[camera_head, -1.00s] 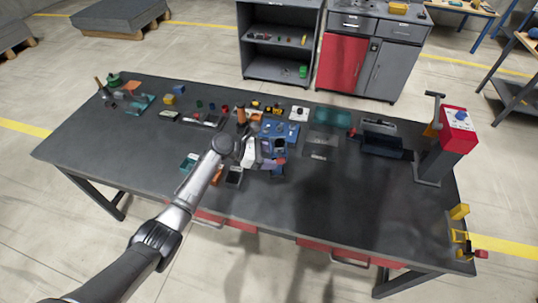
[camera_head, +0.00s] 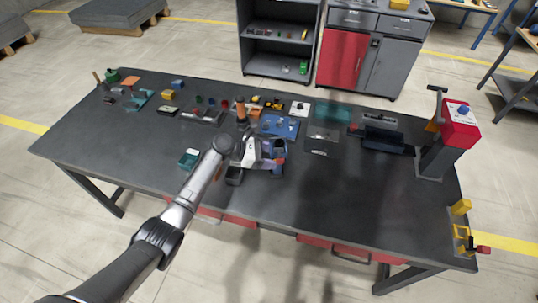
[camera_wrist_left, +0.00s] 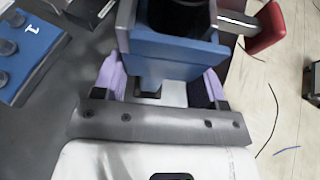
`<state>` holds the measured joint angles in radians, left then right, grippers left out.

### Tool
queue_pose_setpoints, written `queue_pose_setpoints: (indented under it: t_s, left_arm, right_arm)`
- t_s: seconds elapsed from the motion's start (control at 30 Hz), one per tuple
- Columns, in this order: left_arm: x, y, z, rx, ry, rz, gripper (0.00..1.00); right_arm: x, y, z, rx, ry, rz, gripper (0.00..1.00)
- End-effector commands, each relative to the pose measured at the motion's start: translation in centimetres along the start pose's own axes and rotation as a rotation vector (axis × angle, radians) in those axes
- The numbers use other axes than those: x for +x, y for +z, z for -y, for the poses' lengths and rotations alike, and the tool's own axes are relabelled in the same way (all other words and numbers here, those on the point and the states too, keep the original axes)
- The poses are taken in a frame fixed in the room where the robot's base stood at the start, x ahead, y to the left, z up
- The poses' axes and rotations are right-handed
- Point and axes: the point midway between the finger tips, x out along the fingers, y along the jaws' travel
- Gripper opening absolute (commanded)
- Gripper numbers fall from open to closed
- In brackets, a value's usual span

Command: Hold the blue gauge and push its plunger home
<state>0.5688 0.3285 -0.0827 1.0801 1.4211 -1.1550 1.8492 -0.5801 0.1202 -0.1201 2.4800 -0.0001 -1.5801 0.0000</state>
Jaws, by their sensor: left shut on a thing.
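My left gripper (camera_head: 268,160) reaches over the middle of the bench. It is shut on the blue gauge (camera_wrist_left: 175,55), with a purple pad on each side of the blue body in the left wrist view. The gauge also shows in the head view (camera_head: 280,146), partly hidden by the gripper. A dark round part sits in the top of the blue body. A red end piece (camera_wrist_left: 265,28) beside a thin metal bar sticks out to the right; I cannot tell how far the plunger is in. My right gripper is not in view.
A blue plate with round studs (camera_head: 280,126) lies just behind the gripper; it also shows in the left wrist view (camera_wrist_left: 30,58). A teal tray (camera_head: 188,158) is to the left. A red-topped press (camera_head: 458,128) stands at the right.

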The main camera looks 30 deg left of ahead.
Motion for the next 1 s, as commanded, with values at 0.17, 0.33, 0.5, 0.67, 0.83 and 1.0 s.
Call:
queue_pose_setpoints:
  t_s: [0.17, 0.33, 0.5, 0.67, 0.83, 1.0]
  left_arm:
    - [0.2, -0.4, 0.0, 0.000, 0.001, 0.003, 0.00]
    - [0.4, -0.8, -0.1, 0.000, 0.001, 0.003, 0.00]
    - [0.6, -1.3, -0.1, 0.000, 0.001, 0.003, 0.00]
    - [0.7, -1.7, -0.1, 0.001, 0.001, 0.003, 0.00]
    - [0.9, -2.1, -0.1, 0.001, 0.001, 0.003, 0.00]
    - [1.1, -2.6, -0.1, 0.000, 0.001, 0.003, 0.00]
  right_arm:
    - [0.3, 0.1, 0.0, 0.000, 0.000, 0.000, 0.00]
    - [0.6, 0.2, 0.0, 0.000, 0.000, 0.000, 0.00]
    - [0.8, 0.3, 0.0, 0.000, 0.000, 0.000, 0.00]
    - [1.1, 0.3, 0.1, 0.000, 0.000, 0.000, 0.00]
    - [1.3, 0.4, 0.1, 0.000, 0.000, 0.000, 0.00]
    - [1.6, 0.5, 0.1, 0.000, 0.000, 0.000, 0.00]
